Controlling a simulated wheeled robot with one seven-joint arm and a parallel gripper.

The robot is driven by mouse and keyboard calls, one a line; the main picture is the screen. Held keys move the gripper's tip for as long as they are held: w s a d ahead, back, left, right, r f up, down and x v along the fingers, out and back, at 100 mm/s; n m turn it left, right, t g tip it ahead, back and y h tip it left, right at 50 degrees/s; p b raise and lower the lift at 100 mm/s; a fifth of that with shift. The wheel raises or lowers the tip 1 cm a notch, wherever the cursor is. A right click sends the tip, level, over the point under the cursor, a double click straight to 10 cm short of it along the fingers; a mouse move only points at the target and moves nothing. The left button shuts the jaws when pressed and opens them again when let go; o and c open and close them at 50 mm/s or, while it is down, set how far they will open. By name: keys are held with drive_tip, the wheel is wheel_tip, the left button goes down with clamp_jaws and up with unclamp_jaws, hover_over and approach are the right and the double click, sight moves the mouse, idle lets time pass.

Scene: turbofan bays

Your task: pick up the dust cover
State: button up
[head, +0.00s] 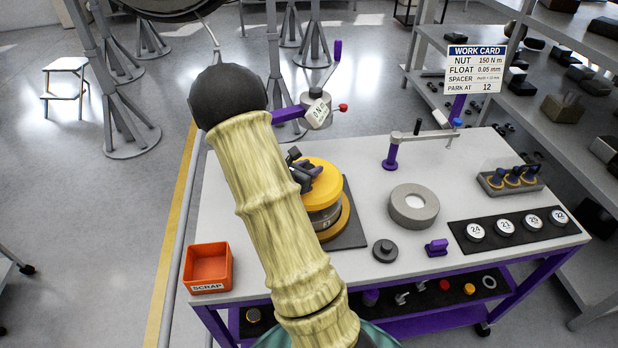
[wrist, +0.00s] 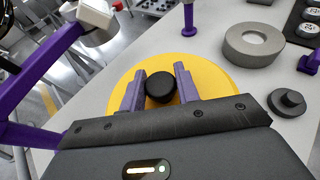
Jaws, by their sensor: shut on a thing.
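The dust cover is a yellow disc (head: 324,186) with a black knob (wrist: 160,87) at its centre. In the head view it is on top of a dark round housing (head: 326,219) with an orange base ring, on a dark mat. My gripper (head: 303,172) is over the cover. In the wrist view my gripper (wrist: 160,82) has one purple finger on each side of the knob, shut on it; the yellow disc (wrist: 214,72) spreads below the fingers. My arm hides the left part of the cover and housing. I cannot tell whether there is a gap under the cover.
The white bench (head: 408,262) holds a grey ring (head: 414,222), a dark knobbed part (head: 385,250), a purple block (head: 437,247) and a strip of numbered discs. An orange scrap bin (head: 208,268) is at left. A purple-armed tool (head: 317,110) stands behind the cover.

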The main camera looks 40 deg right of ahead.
sight(309, 167)
wheel_tip(309, 167, up, 6)
drive_tip(key=shift+f+b, duration=0.1)
drive_tip(key=shift+b, duration=0.2)
idle(0.5)
